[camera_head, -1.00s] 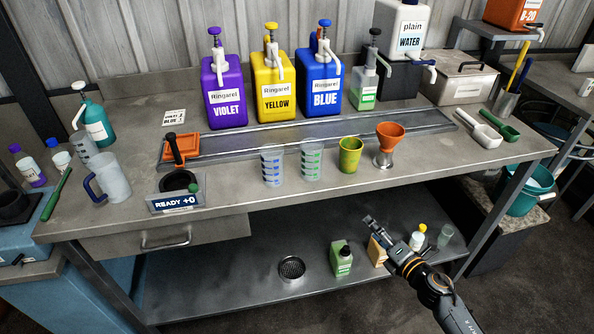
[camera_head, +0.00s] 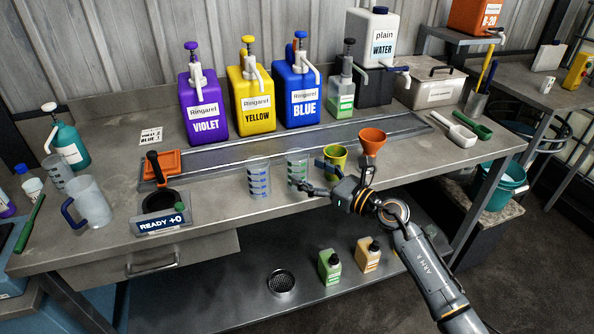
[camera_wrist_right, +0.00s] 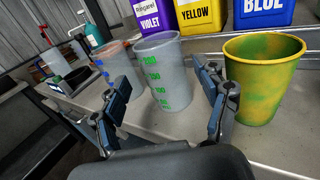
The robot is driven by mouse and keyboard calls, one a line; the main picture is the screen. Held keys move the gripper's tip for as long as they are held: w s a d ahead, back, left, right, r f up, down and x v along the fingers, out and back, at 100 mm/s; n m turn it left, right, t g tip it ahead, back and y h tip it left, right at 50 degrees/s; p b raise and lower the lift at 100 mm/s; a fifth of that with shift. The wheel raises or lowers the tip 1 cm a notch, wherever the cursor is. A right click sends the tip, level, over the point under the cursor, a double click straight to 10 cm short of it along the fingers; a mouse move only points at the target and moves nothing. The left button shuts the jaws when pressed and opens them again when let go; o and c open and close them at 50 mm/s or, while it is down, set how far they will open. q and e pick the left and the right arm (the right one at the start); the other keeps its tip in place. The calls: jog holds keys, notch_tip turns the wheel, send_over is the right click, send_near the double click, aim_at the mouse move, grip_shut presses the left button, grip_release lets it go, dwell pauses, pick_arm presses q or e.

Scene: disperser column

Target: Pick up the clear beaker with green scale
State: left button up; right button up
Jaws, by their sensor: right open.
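The clear beaker with green scale (camera_head: 297,166) stands upright on the bench, right of a similar clear beaker with blue scale (camera_head: 258,178). In the right wrist view the green-scale beaker (camera_wrist_right: 163,75) stands ahead, roughly between the spread fingers. My right gripper (camera_head: 312,187) is open and empty, just in front of the green-scale beaker; its fingers also show in the right wrist view (camera_wrist_right: 165,105). I cannot tell whether a finger touches the beaker. My left gripper is not in view.
A yellow-green cup (camera_wrist_right: 262,80) stands close to the right finger. An orange funnel (camera_head: 372,141) is beyond it. Violet (camera_head: 204,110), yellow (camera_head: 251,105) and blue (camera_head: 297,100) pump jugs stand behind the metal channel. A scale reading "READY +0" (camera_head: 161,223) sits at left.

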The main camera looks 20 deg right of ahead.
aim_at(306, 167)
jog(key=shift+w+a+r, duration=0.2)
jog(key=shift+w, duration=0.15)
jog(key=x, duration=0.1)
jog(key=p+x, duration=0.1)
jog(key=x, duration=0.1)
jog(key=shift+w+r, duration=0.2)
jog(key=shift+w, duration=0.2)
jog(key=shift+w+a+f, duration=0.1)
jog(key=shift+w+a, duration=0.2)
jog(key=shift+w, duration=0.05)
jog(key=shift+d, duration=0.1)
jog(key=c, duration=1.2)
